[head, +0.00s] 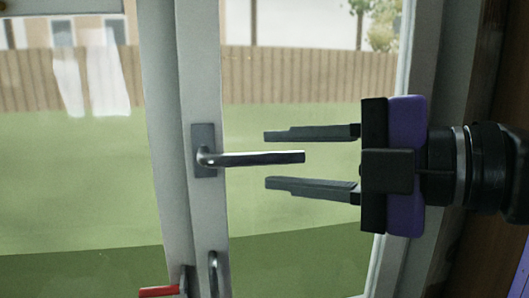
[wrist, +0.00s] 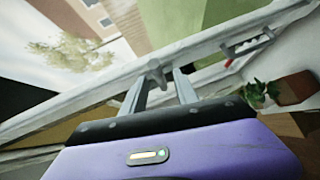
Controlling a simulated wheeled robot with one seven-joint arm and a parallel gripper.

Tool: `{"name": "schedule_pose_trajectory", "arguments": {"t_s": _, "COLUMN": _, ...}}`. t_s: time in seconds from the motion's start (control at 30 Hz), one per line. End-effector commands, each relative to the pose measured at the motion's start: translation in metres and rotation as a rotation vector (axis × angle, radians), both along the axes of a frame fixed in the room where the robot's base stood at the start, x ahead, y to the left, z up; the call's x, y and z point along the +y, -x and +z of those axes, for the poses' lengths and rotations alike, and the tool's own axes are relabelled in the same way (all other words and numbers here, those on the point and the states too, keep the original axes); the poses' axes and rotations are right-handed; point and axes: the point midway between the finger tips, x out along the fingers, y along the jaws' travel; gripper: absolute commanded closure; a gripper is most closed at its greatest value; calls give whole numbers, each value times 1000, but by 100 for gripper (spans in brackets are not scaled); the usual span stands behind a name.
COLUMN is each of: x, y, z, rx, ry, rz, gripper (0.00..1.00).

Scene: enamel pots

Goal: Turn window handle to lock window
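The window handle (head: 255,158) is a metal lever on a dark plate, fixed to the white window frame (head: 200,80) in the head view. It points right, about horizontal. My gripper (head: 266,160) comes from the right with its two fingers apart, one above and one below the lever. A gap shows between the lever and each finger in the head view. In the wrist view, my gripper (wrist: 160,88) also shows open, with the handle (wrist: 156,70) near the fingertips. Whether the fingers touch the handle cannot be told there.
A second handle (head: 213,275) hangs downward lower on the frame, near a red object (head: 158,291). A potted plant (wrist: 255,92) stands at the right in the wrist view. Glass panes lie on both sides of the frame, with a fence and grass outside.

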Motion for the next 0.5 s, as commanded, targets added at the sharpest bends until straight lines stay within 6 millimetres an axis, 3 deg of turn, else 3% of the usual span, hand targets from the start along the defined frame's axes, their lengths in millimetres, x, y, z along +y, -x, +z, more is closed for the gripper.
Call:
{"name": "schedule_pose_trajectory", "arguments": {"t_s": 0.2, "x": 24, "y": -13, "z": -3, "rx": 2, "ry": 0, "rz": 1, "gripper": 64}}
{"name": "schedule_pose_trajectory", "arguments": {"t_s": 0.5, "x": 30, "y": -16, "z": -5, "rx": 0, "ry": -1, "rz": -1, "gripper": 64}}
